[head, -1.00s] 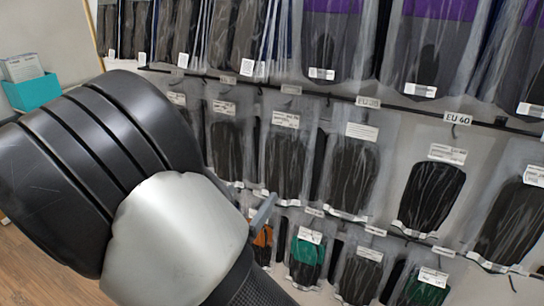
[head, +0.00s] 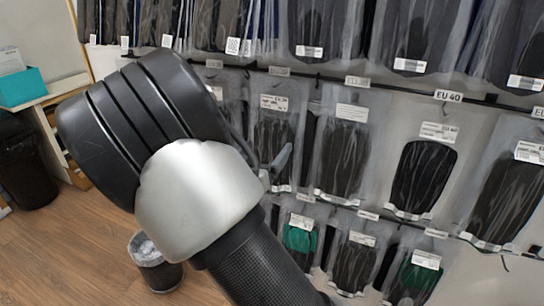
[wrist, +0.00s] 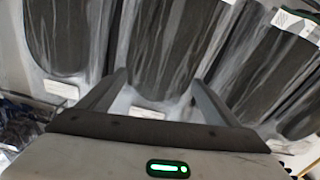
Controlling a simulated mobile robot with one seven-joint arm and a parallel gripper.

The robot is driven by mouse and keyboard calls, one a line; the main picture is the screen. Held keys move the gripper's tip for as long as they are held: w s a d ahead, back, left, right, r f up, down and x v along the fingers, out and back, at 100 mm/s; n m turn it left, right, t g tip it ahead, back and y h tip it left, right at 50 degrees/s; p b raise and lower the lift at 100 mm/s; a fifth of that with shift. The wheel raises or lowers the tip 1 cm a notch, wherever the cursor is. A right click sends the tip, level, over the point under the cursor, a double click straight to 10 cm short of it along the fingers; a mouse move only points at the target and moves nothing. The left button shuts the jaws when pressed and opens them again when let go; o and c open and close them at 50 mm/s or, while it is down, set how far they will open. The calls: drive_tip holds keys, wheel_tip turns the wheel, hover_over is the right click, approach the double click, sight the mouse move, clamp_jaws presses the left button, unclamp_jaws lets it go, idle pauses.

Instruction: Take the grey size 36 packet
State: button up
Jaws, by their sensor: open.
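Several dark grey packets in clear plastic hang on the wall rack, among them one packet (head: 345,160) in the middle row and a darker one (head: 424,177) to its right. I cannot read a size 36 label, so I cannot tell which packet is that one. My gripper (wrist: 158,95) is open in the wrist view, with nothing held. A dark packet (wrist: 170,45) hangs beyond and between its fingers; I cannot tell whether they touch it. In the head view my arm hides most of the gripper and the packets on the left.
Green-and-dark packets (head: 300,238) hang lower. A teal box (head: 22,88) stands at the left. A bin (head: 154,262) stands on the open wooden floor.

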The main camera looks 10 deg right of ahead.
drive_tip(key=shift+x, duration=0.95)
drive_tip(key=shift+c, duration=0.4)
drive_tip(key=c, duration=1.1)
